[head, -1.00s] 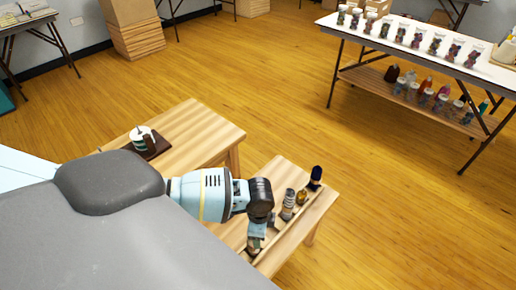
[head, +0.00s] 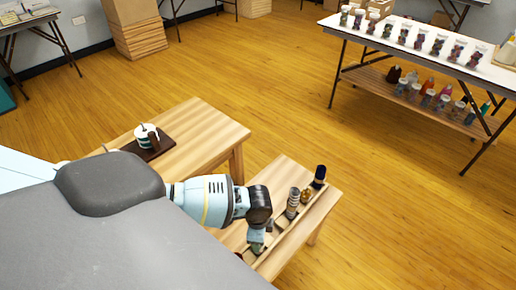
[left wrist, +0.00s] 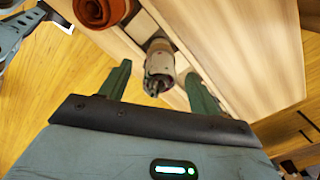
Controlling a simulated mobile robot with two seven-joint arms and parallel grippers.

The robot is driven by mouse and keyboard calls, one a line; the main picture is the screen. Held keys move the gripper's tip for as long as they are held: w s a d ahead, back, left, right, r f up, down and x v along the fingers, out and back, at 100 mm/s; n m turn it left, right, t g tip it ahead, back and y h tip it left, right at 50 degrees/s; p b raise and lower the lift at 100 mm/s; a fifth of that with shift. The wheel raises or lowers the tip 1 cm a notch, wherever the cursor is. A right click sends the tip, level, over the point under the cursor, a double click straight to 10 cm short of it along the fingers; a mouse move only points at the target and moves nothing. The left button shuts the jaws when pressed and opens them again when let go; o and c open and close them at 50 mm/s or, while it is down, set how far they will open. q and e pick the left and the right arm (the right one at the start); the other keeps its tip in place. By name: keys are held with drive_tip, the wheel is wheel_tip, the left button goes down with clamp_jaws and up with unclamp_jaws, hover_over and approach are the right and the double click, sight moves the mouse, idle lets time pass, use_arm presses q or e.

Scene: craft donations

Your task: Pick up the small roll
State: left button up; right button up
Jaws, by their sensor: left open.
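A small beige-and-grey roll with a dark end (left wrist: 159,62) lies in a compartment of the wooden tray, between and just beyond my left fingertips in the left wrist view. My left gripper (left wrist: 158,82) is open; no finger clearly touches the roll. In the head view my left gripper (head: 257,238) points down over the near end of the tray (head: 301,219), and the arm hides much of what is below it. My right gripper is not in view.
The tray also holds a striped roll (head: 292,204), a golden-brown item (head: 306,196) and a dark blue item (head: 319,177). Open floor lies beyond.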

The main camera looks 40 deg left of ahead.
use_arm(q)
drive_tip(key=shift+f+b, duration=0.3)
drive_tip(key=shift+f, duration=1.65)
drive_tip(key=shift+c, duration=0.4)
drive_tip(key=c, duration=1)
